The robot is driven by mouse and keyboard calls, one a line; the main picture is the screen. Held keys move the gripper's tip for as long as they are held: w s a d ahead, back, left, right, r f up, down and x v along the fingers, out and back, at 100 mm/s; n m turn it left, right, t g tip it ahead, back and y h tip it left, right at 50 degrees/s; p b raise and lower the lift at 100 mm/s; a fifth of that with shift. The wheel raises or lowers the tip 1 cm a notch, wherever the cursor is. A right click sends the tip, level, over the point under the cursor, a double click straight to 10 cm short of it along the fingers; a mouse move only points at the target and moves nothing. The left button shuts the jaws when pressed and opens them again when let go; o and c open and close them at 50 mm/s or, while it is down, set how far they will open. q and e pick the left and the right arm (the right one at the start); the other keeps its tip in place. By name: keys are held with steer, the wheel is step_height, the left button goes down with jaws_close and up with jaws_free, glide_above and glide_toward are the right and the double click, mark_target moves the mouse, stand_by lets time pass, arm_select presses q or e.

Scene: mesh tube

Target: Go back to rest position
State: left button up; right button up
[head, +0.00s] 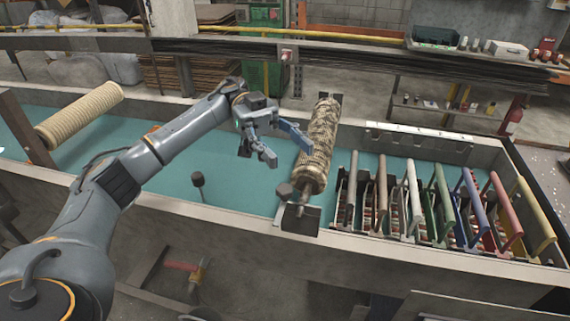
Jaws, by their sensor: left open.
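My left arm reaches in from the left, and its gripper (275,144) hangs over the teal surface of the long trough. Its fingers are spread apart and nothing shows between them. A patterned mesh tube (319,138) lies on a holder just to the right of the gripper. I cannot tell whether the right finger touches the tube. A beige ribbed tube (80,115) lies at the left end of the trough, apart from the gripper. My right gripper is not in view.
A rack of several coloured frames (442,204) fills the right part of the trough. A dark knob on a stem (198,181) stands near the front wall. A railing with cables (350,52) runs behind. The teal surface (215,165) left of the gripper is mostly clear.

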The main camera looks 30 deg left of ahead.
arm_select(q)
steer(key=shift+r, duration=0.25)
stand_by(0.3)
